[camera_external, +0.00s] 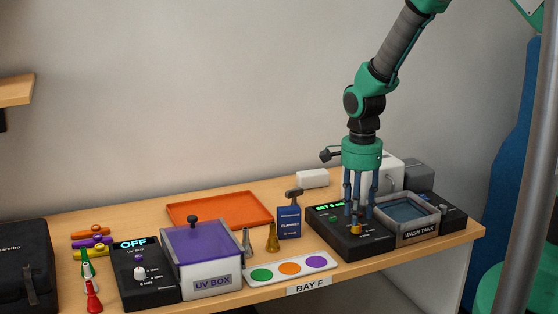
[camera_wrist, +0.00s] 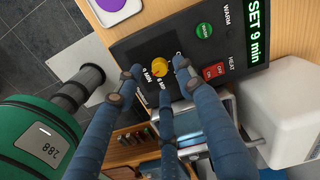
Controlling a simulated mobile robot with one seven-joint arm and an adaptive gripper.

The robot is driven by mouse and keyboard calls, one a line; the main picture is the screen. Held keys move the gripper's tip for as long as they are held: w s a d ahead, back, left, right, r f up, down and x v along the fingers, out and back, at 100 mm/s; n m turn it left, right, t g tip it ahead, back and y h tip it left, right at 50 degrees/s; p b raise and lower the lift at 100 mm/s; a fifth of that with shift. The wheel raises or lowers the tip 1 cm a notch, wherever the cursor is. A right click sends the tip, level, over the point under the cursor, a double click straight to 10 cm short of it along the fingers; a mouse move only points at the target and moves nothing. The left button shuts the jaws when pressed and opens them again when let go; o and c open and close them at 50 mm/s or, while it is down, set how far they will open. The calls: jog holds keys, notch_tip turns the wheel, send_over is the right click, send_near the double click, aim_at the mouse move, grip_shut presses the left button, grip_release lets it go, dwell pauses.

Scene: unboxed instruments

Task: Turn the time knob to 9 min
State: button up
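The time knob (camera_external: 355,229) is a small yellow knob on the black control panel (camera_external: 335,242) of the wash tank unit. In the wrist view the yellow knob (camera_wrist: 160,68) sits by printed minute labels. My gripper (camera_external: 358,209) is above the panel, pointing down. In the wrist view the three fingers of my gripper (camera_wrist: 157,76) are spread around the knob with visible gaps, so it looks open and holds nothing.
The wash tank (camera_external: 407,220) is just right of the panel. The UV box (camera_external: 202,272) stands further left. An orange tray (camera_external: 219,208) lies behind.

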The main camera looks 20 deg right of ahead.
notch_tip(320, 180, up, 9)
dwell(0.4)
jog(key=shift+f, duration=0.1)
dwell(0.4)
jog(key=s+d+r+n+t+b, duration=0.1)
jog(key=s+d+r+n+b, duration=0.15)
jog(key=s+r, duration=0.4)
jog(key=s+d+r+n+t+b, duration=0.1)
jog(key=s+d+r+n+t, duration=0.2)
jog(key=r, duration=0.6)
jog(key=s+d+r+n+b, duration=0.2)
jog(key=s+n, duration=0.2)
jog(key=s, duration=0.4)
jog(key=s+d+r+n+t+b, duration=0.1)
jog(key=s+d+r+n+b, duration=0.1)
jog(key=s, duration=0.6)
jog(key=r+n, duration=0.1)
jog(key=n, duration=0.1)
jog(key=shift+s+d+r+n+t, duration=0.2)
jog(key=shift+s+d+n+t, duration=0.05)
jog(key=shift+s+n+t, duration=0.1)
jog(key=shift+w+r, duration=0.1)
dwell(1.6)
